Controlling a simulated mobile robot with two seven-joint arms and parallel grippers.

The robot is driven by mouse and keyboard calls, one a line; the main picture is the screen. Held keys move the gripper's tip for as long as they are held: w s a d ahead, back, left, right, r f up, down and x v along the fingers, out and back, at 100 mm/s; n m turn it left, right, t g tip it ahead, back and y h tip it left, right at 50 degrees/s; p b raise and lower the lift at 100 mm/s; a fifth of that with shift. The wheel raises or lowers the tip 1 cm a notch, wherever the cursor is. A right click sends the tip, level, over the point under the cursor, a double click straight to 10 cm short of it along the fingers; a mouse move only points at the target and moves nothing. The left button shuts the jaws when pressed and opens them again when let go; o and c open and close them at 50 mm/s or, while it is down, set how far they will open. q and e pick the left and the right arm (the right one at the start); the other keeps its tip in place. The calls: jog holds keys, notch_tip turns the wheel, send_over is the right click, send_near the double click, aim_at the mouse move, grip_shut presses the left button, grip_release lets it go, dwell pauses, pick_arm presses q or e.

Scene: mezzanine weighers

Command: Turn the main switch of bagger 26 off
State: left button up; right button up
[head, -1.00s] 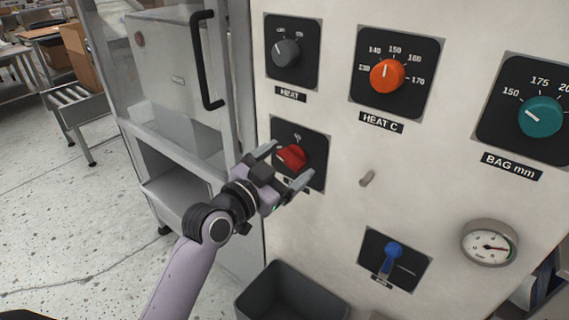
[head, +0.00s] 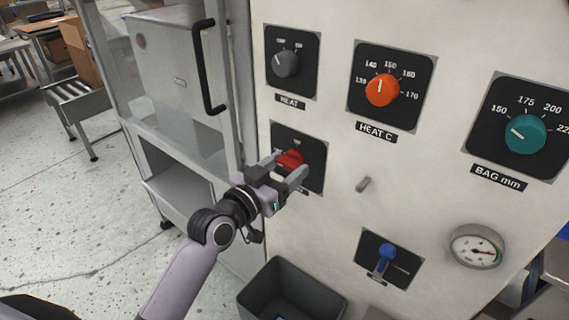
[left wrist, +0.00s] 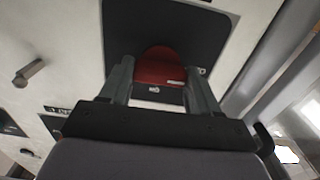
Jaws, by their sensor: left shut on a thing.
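The red rotary switch (head: 290,158) sits on a black plate (head: 314,172) low on the left of the white machine panel. Its label is mostly hidden behind my gripper. My left gripper (head: 285,168) is at the switch with one finger on each side, shut on the red knob. In the left wrist view the red knob (left wrist: 160,68) shows between the two fingers (left wrist: 158,85). The knob's exact pointing direction is hard to tell. My right gripper is not in view.
A grey HEAT knob (head: 285,64), orange HEAT C dial (head: 382,89) and teal BAG mm dial (head: 525,133) are above. A small peg (head: 363,184), blue lever (head: 386,252) and gauge (head: 477,247) lie to the right. A dark bin (head: 290,290) is below.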

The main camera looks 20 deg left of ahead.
pick_arm(q)
jog(key=o, duration=1.1)
jog(key=shift+c, duration=0.2)
jog(key=shift+s, duration=0.1)
jog(key=v, duration=0.7)
jog(key=shift+b, duration=0.3)
